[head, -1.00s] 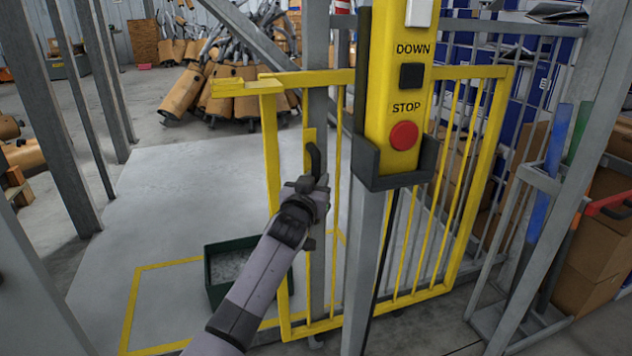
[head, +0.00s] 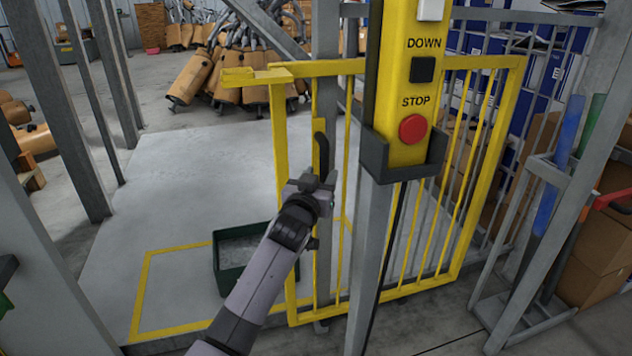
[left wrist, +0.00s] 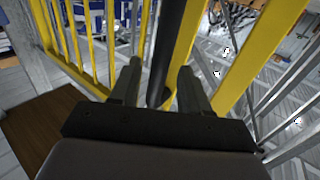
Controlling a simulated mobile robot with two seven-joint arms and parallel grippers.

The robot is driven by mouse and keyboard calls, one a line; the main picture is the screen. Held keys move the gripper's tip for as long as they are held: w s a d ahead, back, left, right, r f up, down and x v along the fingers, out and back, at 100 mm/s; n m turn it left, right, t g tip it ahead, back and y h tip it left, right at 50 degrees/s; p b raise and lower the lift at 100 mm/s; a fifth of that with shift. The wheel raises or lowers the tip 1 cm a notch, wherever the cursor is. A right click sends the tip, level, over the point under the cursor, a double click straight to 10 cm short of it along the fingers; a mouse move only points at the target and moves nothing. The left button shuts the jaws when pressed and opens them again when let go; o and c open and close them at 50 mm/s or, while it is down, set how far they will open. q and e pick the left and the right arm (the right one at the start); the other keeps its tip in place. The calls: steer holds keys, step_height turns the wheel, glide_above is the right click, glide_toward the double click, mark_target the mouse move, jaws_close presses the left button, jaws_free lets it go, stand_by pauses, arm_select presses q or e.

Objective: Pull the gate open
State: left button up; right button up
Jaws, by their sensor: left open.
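The yellow barred gate (head: 281,150) stands upright in the middle of the head view, partly hidden by a control post. Its bars also show in the left wrist view (left wrist: 185,45). A dark upright handle (head: 321,150) is on the gate's left part. My left gripper (head: 321,186) is at the handle's lower part. In the left wrist view my gripper (left wrist: 160,82) is open, with the black handle (left wrist: 168,45) between its two fingers. I cannot tell whether a finger touches it. My right gripper is not in view.
The control box (head: 404,100) with DOWN and STOP buttons stands in front of the gate. A dark green bin (head: 230,281) sits on the grey platform (head: 190,190) behind it. Grey posts stand at left; a rack (head: 530,240) and cartons stand at right. Mufflers (head: 232,80) are piled behind.

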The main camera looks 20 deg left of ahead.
arm_select(q)
steer(key=s, duration=0.3)
steer(key=shift+s+p, duration=0.25)
steer(key=shift+p, duration=0.15)
steer(key=shift+s, duration=0.2)
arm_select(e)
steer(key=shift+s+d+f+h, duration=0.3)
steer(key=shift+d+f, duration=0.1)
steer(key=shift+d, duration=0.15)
